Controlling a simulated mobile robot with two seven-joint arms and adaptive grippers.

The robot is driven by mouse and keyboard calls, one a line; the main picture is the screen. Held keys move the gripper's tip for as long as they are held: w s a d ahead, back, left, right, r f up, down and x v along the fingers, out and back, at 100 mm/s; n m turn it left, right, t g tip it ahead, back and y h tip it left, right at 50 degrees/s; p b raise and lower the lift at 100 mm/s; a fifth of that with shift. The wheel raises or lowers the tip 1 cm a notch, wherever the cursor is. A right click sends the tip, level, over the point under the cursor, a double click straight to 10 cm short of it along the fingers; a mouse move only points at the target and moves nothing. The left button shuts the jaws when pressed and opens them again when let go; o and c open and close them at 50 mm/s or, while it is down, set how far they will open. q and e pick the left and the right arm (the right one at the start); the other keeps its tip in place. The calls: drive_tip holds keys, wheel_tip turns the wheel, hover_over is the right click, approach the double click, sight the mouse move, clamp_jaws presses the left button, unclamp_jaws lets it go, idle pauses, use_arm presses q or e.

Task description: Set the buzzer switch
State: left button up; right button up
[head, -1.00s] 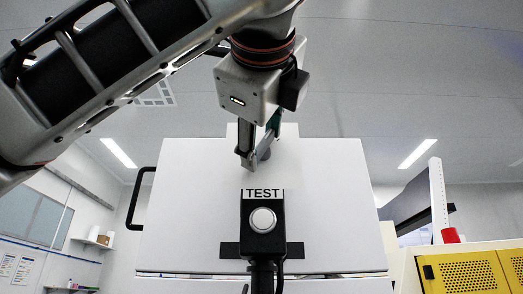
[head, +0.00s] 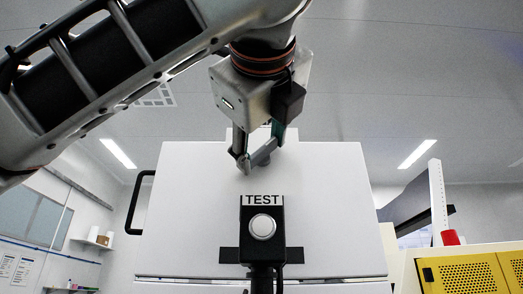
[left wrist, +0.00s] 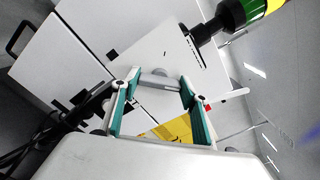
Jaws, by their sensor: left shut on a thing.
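My left gripper (head: 256,160) reaches down from above, in front of the upper part of a white box (head: 330,190). In the left wrist view its two teal-padded fingers (left wrist: 157,92) stand on either side of a grey bar-like handle (left wrist: 160,80), which I take for the buzzer switch's handle. The gripper is shut on it. The fingers hide much of the handle in the head view, so its exact setting cannot be told. A black unit marked TEST with a round white button (head: 262,227) stands in front of the box, below the gripper and apart from it. My right gripper is not in view.
The box has a black handle (head: 137,203) on its left side. A yellow perforated cabinet (head: 466,275) stands at the lower right, near a red cap (head: 450,237). A black, green and yellow cylinder (left wrist: 235,15) shows in the left wrist view.

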use_arm(q)
drive_tip(key=o, duration=0.9)
drive_tip(key=shift+o, duration=1)
drive_tip(key=shift+s, duration=0.1)
drive_tip(key=s, duration=1.1)
drive_tip(key=shift+s, duration=0.4)
drive_tip(key=shift+f, duration=0.1)
